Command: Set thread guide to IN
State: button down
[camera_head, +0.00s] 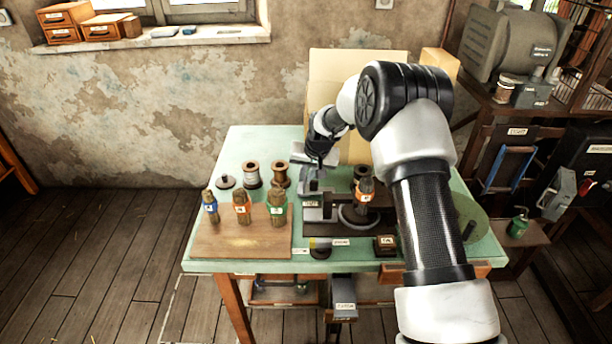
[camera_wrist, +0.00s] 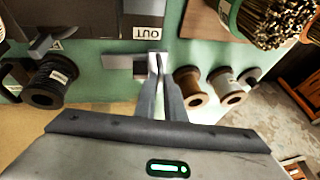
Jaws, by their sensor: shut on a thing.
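The thread guide (camera_wrist: 153,59) is a small pale block on a short grey rail at the edge of the dark press base. It sits by a white label reading OUT (camera_wrist: 147,33), which appears upside down in the wrist view. My gripper (camera_wrist: 159,61) is shut on the thread guide, its narrow fingers close together there. In the head view my gripper (camera_head: 311,176) reaches down behind the dark press base (camera_head: 322,216). The guide is too small there to make out clearly.
Copper (camera_wrist: 190,85) and pale (camera_wrist: 228,88) spools stand close beside my fingers. A dark spool (camera_wrist: 53,82) stands on the other side. A cardboard box (camera_head: 350,75) stands behind my arm.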

jog(key=d+b, duration=0.2)
jog(key=d, duration=0.6)
jog(key=shift+d, duration=0.2)
jog(key=c, duration=1.8)
grip_release()
jog(key=shift+d, duration=0.1)
jog(key=shift+c, duration=0.2)
jog(key=v, duration=1.7)
jog(key=shift+r+b, duration=0.25)
jog(key=shift+b, duration=0.05)
jog(key=shift+s, duration=0.1)
